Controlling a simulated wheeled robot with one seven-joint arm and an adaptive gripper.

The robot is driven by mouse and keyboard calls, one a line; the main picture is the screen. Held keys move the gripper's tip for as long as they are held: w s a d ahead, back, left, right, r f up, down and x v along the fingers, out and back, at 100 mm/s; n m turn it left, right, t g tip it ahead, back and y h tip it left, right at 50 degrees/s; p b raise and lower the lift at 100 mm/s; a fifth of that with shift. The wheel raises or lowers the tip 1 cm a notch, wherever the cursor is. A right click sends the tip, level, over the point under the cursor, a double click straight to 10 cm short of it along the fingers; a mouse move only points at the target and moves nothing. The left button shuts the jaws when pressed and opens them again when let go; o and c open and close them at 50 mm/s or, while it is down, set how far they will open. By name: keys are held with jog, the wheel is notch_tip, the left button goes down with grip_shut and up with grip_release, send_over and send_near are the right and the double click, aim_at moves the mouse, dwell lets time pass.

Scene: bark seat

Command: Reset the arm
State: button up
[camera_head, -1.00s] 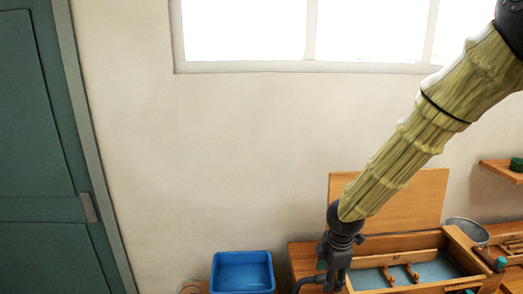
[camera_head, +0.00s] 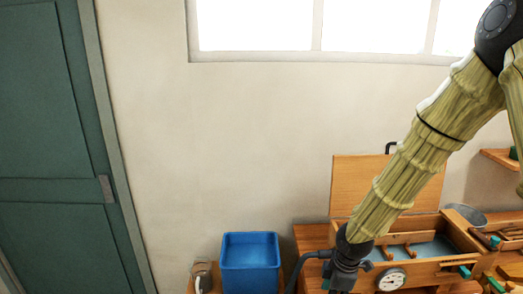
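My arm slants down from the top right, and its dark end with my gripper (camera_head: 342,281) is at the bottom edge of the head view. The fingers are cut off or hidden, so I cannot see whether they hold anything. My gripper is in front of the left end of an open wooden box (camera_head: 425,267). The box has a raised lid (camera_head: 360,180), a blue-lined inside and a round white dial (camera_head: 391,279) on its front.
A blue bin (camera_head: 250,265) stands to the left of my gripper, with a small object (camera_head: 202,277) beside it. A grey metal bucket (camera_head: 466,214) is behind the box at right. A small shelf (camera_head: 497,158) is on the right wall. A green door (camera_head: 50,150) is at left.

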jog(key=s+a+f+m+y+b, duration=0.1)
jog(key=s+f+m+b, duration=0.1)
jog(key=s+f, duration=0.35)
jog(key=s+a+f+m+b, duration=0.1)
jog(key=s+f+m, duration=0.2)
jog(key=f, duration=0.6)
jog(key=s+d+f+m+h+b, duration=0.1)
jog(key=s+d+f+m+b, duration=0.1)
jog(key=s+f+m, duration=0.4)
jog(key=s+d+f+m+g+b, duration=0.1)
jog(key=s+d+f+m+b, duration=0.2)
jog(key=s+f, duration=1.3)
jog(key=s+m+b, duration=0.1)
jog(key=m+b, duration=0.1)
jog(key=shift+s+m+h, duration=0.25)
jog(key=shift+m+h, duration=0.15)
